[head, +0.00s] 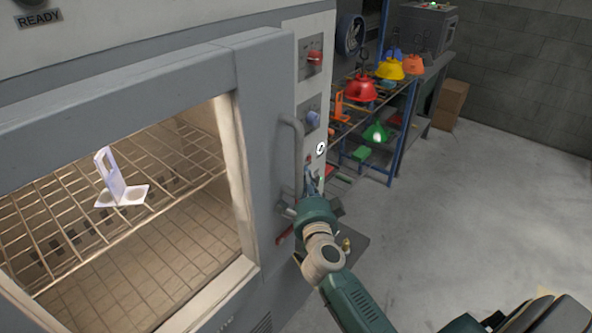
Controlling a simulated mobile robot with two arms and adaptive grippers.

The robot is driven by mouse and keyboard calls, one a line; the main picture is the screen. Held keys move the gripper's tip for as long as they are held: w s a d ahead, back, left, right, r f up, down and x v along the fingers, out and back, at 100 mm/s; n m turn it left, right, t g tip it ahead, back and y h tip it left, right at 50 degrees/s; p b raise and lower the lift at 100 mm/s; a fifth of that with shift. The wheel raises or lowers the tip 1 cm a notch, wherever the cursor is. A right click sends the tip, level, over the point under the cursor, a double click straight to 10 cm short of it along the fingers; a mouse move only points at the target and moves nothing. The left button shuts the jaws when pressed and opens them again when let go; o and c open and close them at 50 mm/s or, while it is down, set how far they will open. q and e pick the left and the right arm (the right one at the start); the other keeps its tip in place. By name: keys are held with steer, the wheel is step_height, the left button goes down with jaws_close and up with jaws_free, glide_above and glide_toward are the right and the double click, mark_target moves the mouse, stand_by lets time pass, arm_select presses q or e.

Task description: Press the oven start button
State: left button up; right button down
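The grey oven (265,130) fills the left side, with its door against the front and a vertical handle (297,150) on the door's right edge. My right gripper (312,172) is at the panel's lower part, just below the white round part. Its fingers are small and overlap the panel, so contact and opening cannot be told. No button marked start can be made out. My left gripper is out of view.
A pale bracket (116,180) stands on the wire rack (60,235) inside the oven. A READY sign (38,18) is at upper left. A blue-framed shelf (400,130) with coloured hoods stands behind the panel. The floor (480,190) at right is clear.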

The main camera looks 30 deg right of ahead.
steer(key=shift+w+r, duration=0.1)
steer(key=shift+w+a, duration=0.15)
steer(key=shift+w, duration=0.05)
steer(key=shift+w+a+r+p, duration=0.2)
steer(key=shift+r+p, duration=0.25)
steer(key=shift+r, duration=0.05)
stand_by(1.3)
steer(key=shift+f+p, duration=0.2)
steer(key=shift+p, duration=0.1)
steer(key=shift+s, duration=0.1)
